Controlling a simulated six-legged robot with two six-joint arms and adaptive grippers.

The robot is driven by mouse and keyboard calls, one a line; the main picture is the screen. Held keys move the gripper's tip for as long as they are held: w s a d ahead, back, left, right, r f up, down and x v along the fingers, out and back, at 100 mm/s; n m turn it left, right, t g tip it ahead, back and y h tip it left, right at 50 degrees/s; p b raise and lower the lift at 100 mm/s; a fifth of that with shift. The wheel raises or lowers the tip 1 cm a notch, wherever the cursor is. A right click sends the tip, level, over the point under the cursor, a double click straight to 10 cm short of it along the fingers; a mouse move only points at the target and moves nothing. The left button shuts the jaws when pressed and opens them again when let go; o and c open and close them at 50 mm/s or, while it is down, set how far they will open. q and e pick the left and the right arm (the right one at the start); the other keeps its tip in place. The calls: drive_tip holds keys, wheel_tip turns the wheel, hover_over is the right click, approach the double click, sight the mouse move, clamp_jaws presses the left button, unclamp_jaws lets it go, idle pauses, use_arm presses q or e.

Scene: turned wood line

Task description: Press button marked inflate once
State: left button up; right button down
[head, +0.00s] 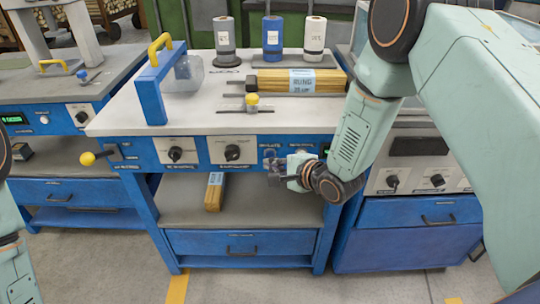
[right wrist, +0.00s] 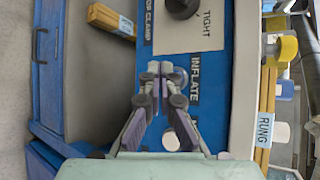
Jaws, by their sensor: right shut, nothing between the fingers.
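The INFLATE label (right wrist: 194,80) is on the blue front panel (right wrist: 207,110) of the middle bench. A grey round part beside the label, at my fingertips, may be the inflate button; I cannot tell it clearly from the finger. My right gripper (right wrist: 153,72) is shut and empty, its tips close to the panel beside the label; whether they touch cannot be told. In the head view my right gripper (head: 272,164) is at the right part of the panel and covers part of it. A pale round button (right wrist: 170,140) beside a second, partly hidden label shows near my right finger. My left gripper is out of view.
A black knob (head: 232,153) on a pale plate is left of my right gripper. A bundle of wooden rungs (head: 272,80) lies on the bench top above. Below is an open shelf (head: 265,215) with a labelled wooden bundle (head: 213,195). A yellow-handled blue frame (head: 150,95) stands on the left.

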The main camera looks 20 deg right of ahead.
drive_tip(key=shift+w, duration=0.2)
idle(0.5)
drive_tip(key=shift+w+d, duration=0.1)
drive_tip(key=shift+w, duration=0.15)
drive_tip(key=shift+w+d, duration=0.1)
drive_tip(key=shift+w, duration=0.25)
idle(0.9)
drive_tip(key=shift+s, duration=0.1)
drive_tip(key=shift+s+a+p, duration=0.2)
drive_tip(key=shift+s+p, duration=0.25)
drive_tip(key=shift+s, duration=0.25)
drive_tip(key=s+p, duration=0.1)
drive_tip(key=s, duration=0.1)
drive_tip(key=s+a, duration=0.1)
drive_tip(key=s, duration=0.1)
drive_tip(key=shift+s+a+p, duration=0.2)
drive_tip(key=shift+s+p, duration=0.15)
drive_tip(key=shift+s, duration=0.05)
